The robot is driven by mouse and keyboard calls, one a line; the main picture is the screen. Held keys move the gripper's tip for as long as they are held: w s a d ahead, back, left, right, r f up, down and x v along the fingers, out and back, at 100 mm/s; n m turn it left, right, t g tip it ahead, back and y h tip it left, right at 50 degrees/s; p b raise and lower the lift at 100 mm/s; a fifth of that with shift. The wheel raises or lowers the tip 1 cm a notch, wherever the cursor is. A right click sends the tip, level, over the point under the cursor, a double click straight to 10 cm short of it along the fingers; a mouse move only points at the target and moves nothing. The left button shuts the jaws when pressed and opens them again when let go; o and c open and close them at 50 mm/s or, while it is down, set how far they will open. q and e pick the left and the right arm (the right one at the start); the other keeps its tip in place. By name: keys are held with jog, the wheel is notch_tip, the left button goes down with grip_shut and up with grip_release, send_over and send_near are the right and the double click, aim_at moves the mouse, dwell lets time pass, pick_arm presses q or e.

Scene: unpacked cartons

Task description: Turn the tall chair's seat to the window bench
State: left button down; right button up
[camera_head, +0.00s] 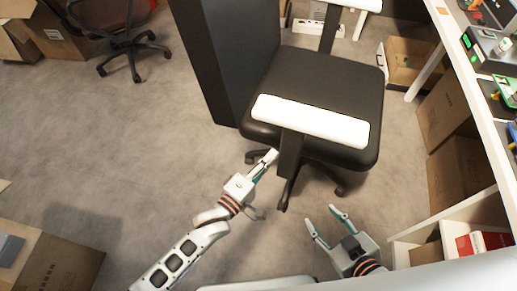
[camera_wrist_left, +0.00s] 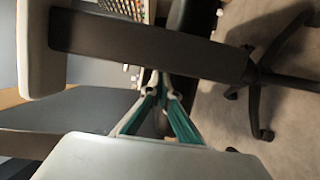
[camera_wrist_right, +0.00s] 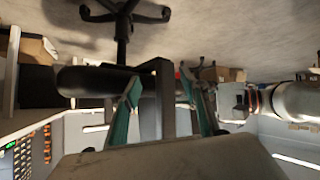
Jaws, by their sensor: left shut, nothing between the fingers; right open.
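The tall chair has a black seat (camera_head: 335,75) and a white armrest (camera_head: 310,120) on its near side. The armrest's dark support (camera_head: 290,155) drops toward me. My left gripper (camera_head: 270,157) is shut and empty just left of this support; whether it touches cannot be told. In the left wrist view, the dark armrest support (camera_wrist_left: 150,40) crosses close beyond the fingertips. My right gripper (camera_head: 325,214) is open, in front of the chair and right of the support. In the right wrist view, the support (camera_wrist_right: 165,95) appears beyond the open fingers. I cannot tell which surface is the window bench.
A tall dark panel (camera_head: 205,50) stands at the seat's left; whether it is the chair's backrest is unclear. A white bench (camera_head: 470,85) with devices runs along the right, cartons (camera_head: 460,175) under it. Another chair (camera_head: 130,45) stands far left.

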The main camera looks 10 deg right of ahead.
aim_at(296, 143)
pick_arm(q)
jog(key=s+d, duration=0.1)
jog(key=d, duration=0.1)
jog(key=s+d, duration=0.1)
jog(key=shift+s+d, duration=0.35)
jog(key=shift+d, duration=0.05)
jog(key=shift+s+d, duration=0.25)
jog(key=shift+d, duration=0.25)
pick_arm(e)
jog(key=shift+s+d+f, duration=0.1)
jog(key=shift+s+f, duration=0.1)
